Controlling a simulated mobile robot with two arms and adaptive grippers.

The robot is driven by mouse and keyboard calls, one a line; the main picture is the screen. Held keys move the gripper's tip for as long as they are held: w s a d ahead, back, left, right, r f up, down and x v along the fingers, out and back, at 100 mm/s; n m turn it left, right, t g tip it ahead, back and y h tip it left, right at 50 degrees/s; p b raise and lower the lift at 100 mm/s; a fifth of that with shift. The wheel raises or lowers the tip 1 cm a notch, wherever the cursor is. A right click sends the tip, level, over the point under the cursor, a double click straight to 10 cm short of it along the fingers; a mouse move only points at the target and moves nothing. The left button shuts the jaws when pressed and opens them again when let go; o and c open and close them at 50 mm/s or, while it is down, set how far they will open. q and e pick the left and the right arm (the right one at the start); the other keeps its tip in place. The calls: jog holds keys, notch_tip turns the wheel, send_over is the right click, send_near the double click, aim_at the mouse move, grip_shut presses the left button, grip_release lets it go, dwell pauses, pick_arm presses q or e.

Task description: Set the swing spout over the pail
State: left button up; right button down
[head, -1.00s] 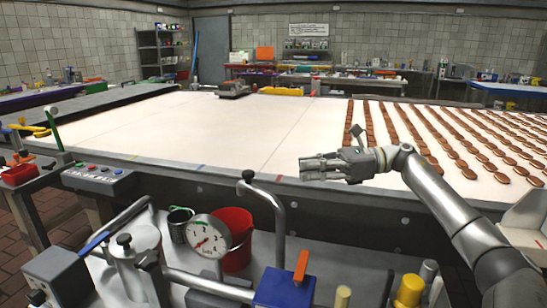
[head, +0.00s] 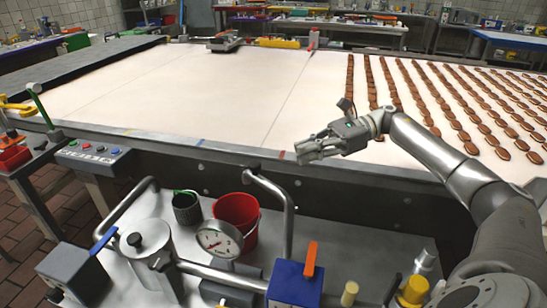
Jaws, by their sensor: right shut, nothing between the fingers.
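The swing spout (head: 290,220) is a bent grey metal pipe with a dark knob near its far end. It rises right of the pail and its upper arm slants back and left. The red pail (head: 237,210) stands upright on the grey bench, partly hidden by the round gauge. I cannot tell whether the spout's end is above the pail's opening. My right gripper (head: 312,152) is shut and empty, above the near edge of the white belt, behind and right of the spout, apart from it. My left gripper is not in view.
The gauge (head: 220,240) stands in front of the pail, with a dark cup (head: 187,207) to the left. A blue valve block (head: 294,287) with an orange lever (head: 310,260) sits in front of the spout. Rows of brown biscuits (head: 420,100) lie on the belt (head: 200,95).

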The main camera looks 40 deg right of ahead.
aim_at(259, 168)
jog(key=p+x, duration=0.2)
jog(key=x, duration=0.6)
jog(key=b+x, duration=0.2)
jog(key=b, duration=0.1)
jog(key=shift+a+r+b, duration=0.25)
jog(key=shift+a+b, duration=0.05)
jog(key=shift+b, duration=0.1)
jog(key=shift+d, duration=0.1)
